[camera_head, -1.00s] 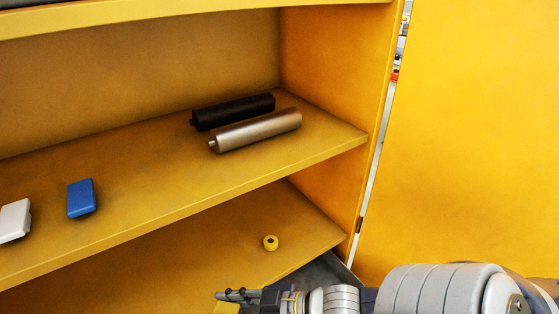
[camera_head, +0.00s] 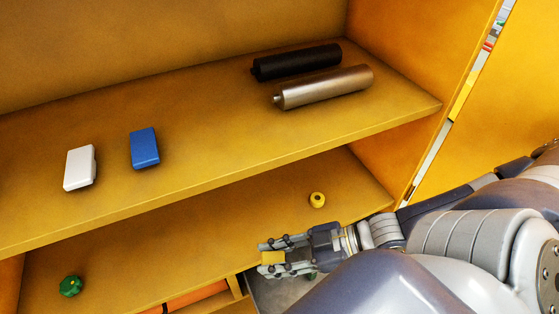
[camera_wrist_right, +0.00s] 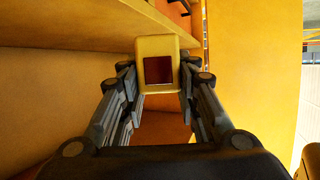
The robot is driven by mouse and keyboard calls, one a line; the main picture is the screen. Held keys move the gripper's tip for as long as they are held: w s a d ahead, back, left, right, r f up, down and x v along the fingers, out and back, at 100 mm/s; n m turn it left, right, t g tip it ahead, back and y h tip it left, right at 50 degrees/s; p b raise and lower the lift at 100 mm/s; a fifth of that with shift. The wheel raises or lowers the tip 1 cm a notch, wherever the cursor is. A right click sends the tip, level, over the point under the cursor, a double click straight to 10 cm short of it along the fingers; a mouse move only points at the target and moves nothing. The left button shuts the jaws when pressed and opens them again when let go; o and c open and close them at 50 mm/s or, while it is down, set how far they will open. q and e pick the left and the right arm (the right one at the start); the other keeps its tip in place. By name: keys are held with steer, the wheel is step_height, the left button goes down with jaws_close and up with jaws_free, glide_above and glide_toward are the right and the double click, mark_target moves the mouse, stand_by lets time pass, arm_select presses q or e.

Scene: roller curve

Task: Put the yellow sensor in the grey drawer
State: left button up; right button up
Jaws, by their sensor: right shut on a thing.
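The yellow sensor (camera_head: 271,258) is a small yellow block between the fingertips of my right gripper (camera_head: 274,256). In the right wrist view the sensor (camera_wrist_right: 159,48) shows a dark red square face, with a finger of the gripper (camera_wrist_right: 158,80) on each side. The gripper is shut on it, in front of the lower shelf's edge. A grey surface (camera_head: 278,294), perhaps the grey drawer, shows below the gripper; my arm hides much of it. My left gripper is not in view.
The upper shelf (camera_head: 210,160) holds a black roller (camera_head: 297,62), a metal roller (camera_head: 325,88), a blue box (camera_head: 144,148) and a white box (camera_head: 80,168). The lower shelf (camera_head: 190,240) holds a yellow ring (camera_head: 317,200) and a green knob (camera_head: 70,286). An orange object (camera_head: 197,297) lies below.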

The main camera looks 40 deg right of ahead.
steer(key=f+b, duration=0.2)
steer(key=f, duration=0.3)
steer(key=shift+w+f+b, duration=0.1)
steer(key=shift+w+b, duration=0.1)
steer(key=shift+b, duration=0.15)
step_height(320, 180, down, 14)
steer(key=b, duration=0.4)
steer(key=shift+r+b, duration=0.2)
steer(key=shift+b, duration=0.1)
steer(key=shift+f, duration=0.6)
step_height(320, 180, down, 4)
steer(key=shift+s+r, duration=0.1)
steer(key=shift+r, duration=0.1)
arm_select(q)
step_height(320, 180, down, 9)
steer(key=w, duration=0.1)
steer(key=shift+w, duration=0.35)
arm_select(e)
steer(key=shift+f+b, duration=0.15)
steer(key=shift+b, duration=0.2)
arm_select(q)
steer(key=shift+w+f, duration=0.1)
arm_select(e)
steer(key=o, duration=1.1)
steer(key=shift+c, duration=0.2)
